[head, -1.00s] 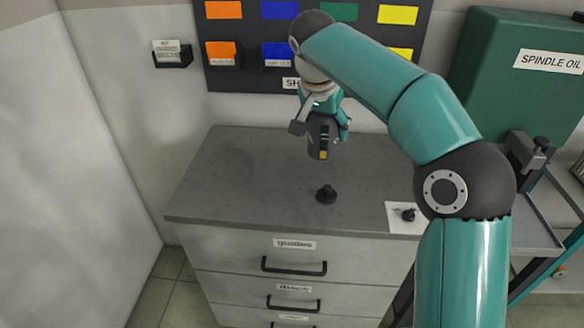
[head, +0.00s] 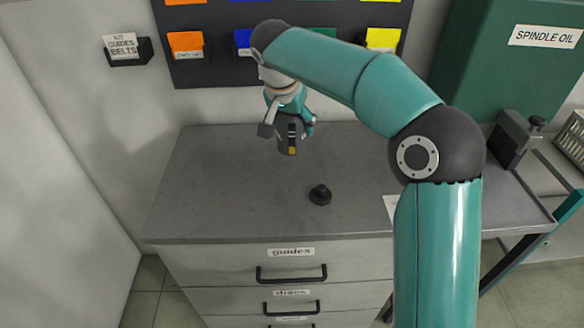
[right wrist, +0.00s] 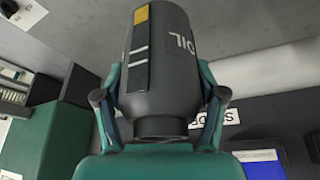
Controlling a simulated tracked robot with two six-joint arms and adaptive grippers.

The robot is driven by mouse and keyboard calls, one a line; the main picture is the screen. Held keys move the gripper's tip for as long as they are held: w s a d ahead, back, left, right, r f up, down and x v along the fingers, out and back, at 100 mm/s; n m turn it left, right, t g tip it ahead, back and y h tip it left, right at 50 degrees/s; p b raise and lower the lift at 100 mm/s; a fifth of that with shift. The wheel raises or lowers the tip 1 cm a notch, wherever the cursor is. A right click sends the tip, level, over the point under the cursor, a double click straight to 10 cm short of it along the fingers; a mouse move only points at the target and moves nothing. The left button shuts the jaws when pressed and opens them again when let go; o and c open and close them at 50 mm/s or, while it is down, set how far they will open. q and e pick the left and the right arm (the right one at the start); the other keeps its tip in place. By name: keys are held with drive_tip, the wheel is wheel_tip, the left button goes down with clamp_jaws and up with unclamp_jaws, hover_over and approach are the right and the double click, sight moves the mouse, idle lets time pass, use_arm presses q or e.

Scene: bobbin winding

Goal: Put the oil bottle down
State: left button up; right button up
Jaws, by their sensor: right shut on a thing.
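My right gripper (head: 288,118) is shut on the oil bottle, a dark grey bottle (head: 290,140) with a yellow mark, and holds it over the grey cabinet top (head: 230,185). I see no contact between bottle and cabinet top. In the right wrist view the bottle (right wrist: 168,62) sits between the two fingers (right wrist: 160,100), with white "OIL" lettering and a dark strip with a yellow end on its side. My left gripper is not in view.
A small black knob-like piece (head: 320,195) stands on the cabinet top. The top's left part is clear. A board with coloured labels (head: 215,70) hangs behind. A green spindle oil tank (head: 480,70) and a clamp-like block (head: 515,138) are at right.

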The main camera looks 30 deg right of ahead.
drive_tip(key=f, duration=1.3)
drive_tip(key=shift+w+a+f, duration=0.2)
drive_tip(key=shift+f, duration=0.15)
drive_tip(key=o, duration=0.9)
drive_tip(key=shift+f, duration=0.15)
drive_tip(key=o, duration=0.5)
